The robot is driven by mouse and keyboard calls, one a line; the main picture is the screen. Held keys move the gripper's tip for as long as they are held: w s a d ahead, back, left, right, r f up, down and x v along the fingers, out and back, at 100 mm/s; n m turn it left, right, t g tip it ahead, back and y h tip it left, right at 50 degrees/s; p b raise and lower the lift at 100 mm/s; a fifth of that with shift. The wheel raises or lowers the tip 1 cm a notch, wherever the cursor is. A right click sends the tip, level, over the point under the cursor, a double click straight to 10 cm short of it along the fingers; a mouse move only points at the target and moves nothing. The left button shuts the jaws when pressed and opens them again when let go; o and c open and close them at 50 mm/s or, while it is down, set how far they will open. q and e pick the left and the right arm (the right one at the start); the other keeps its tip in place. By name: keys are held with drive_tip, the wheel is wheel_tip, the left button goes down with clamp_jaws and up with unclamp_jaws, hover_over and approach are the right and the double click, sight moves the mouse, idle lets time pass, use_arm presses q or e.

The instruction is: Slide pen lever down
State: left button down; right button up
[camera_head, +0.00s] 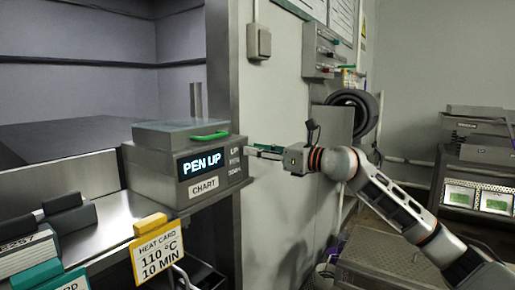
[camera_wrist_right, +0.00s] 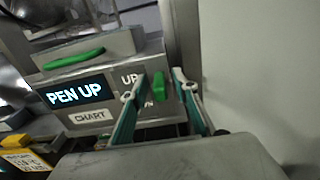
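The grey chart recorder box (camera_head: 160,165) has a lit display (camera_head: 201,161) reading "PEN UP" and a "CHART" label below it. In the right wrist view the green pen lever (camera_wrist_right: 159,86) stands on the box's front, to the right of the "UP" label, near the top of the marked labels. My right gripper (camera_head: 262,151) is at the box's right end. Its two fingers are open, one on each side of the lever, with gaps visible. The lever is not clearly visible in the head view. My left gripper is not in view.
A green handle (camera_head: 209,135) lies on the box's top. A yellow heat card (camera_head: 158,248) reading "110 °C 10 MIN" hangs at the ledge's front. A pale wall (camera_head: 285,210) stands close to the right of the box. Dark and teal card holders (camera_head: 70,215) sit at left.

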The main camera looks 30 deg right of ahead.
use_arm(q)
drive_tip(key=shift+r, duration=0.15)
use_arm(e)
drive_tip(key=shift+w, duration=0.1)
